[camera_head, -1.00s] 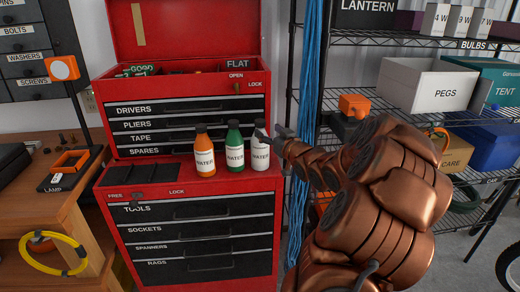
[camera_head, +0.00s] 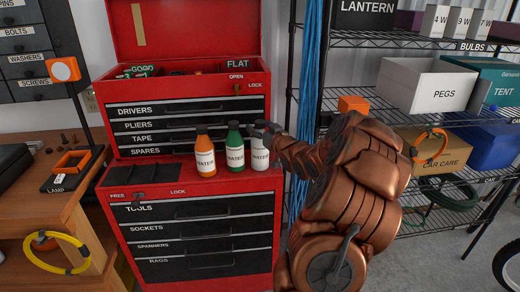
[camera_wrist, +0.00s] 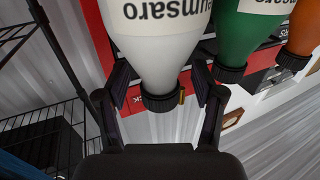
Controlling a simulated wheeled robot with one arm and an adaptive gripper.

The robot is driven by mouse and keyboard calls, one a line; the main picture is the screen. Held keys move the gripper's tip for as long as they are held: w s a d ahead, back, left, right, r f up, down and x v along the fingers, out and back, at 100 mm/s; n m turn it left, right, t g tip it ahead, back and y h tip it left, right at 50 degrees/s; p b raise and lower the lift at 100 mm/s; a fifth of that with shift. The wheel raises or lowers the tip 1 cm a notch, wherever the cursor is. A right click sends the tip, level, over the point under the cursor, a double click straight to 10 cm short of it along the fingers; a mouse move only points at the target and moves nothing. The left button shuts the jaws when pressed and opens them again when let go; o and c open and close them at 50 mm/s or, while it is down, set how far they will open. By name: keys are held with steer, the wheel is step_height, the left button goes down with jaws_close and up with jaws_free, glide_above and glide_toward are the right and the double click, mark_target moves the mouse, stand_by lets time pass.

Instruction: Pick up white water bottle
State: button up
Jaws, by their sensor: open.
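The white water bottle (camera_head: 259,157) stands upright on the red tool chest's ledge, at the right end of a row of three. Its black cap and upper part are partly covered by my gripper (camera_head: 262,130) in the head view. In the wrist view the bottle (camera_wrist: 160,45) appears upside down, its cap towards my palm. My gripper (camera_wrist: 160,78) is open there, with one finger on each side of the bottle's neck and shoulder. I cannot tell whether either finger touches it.
A green water bottle (camera_head: 235,157) stands close beside the white one, and an orange bottle (camera_head: 204,160) stands further left. The red tool chest (camera_head: 108,178) rises in drawers behind them. A wire shelf (camera_head: 400,38) with boxes stands to the right, and blue cords (camera_head: 308,80) hang near my arm.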

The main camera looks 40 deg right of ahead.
steer(key=shift+c, duration=0.3)
jaws_close()
stand_by(0.4)
